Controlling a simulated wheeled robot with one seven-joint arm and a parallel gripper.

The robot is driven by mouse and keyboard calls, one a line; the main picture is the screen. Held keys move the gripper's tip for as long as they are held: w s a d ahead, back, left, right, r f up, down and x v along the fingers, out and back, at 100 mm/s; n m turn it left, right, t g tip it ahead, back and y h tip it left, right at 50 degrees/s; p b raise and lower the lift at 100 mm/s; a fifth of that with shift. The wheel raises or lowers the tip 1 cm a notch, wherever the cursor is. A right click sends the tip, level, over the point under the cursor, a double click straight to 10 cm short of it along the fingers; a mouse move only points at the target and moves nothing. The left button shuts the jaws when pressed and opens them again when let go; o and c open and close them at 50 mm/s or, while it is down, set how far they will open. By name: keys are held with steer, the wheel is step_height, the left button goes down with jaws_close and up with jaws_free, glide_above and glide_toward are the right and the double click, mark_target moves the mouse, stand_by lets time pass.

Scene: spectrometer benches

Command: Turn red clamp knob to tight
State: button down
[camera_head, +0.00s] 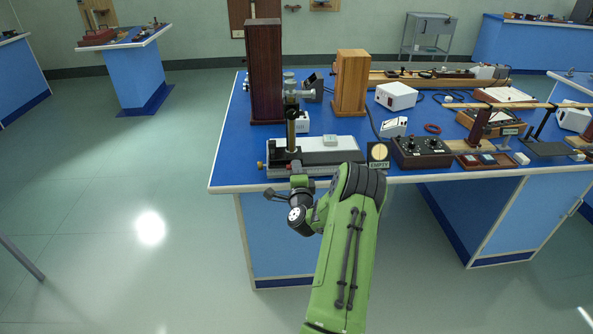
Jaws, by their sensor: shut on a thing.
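A spectrometer-like instrument with a white and black base (345,157) stands at the front left of the blue bench. A dark upright column with a brass band (291,130) rises from its left part. My gripper (297,172) is at the front of this base, below the column, at the bench's front edge. It is shut on a small part there, which appears to be the red clamp knob. The fingers and wrist hide most of that knob, so its turn position cannot be seen. A small reddish end piece (261,165) shows at the base's left end.
A tall dark wooden box (264,70) and a lighter wooden box (351,82) stand behind the instrument. The floor left of the bench is clear.

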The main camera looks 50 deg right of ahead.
steer(key=shift+s+f, duration=0.1)
stand_by(0.4)
steer(key=c, duration=1)
jaws_free()
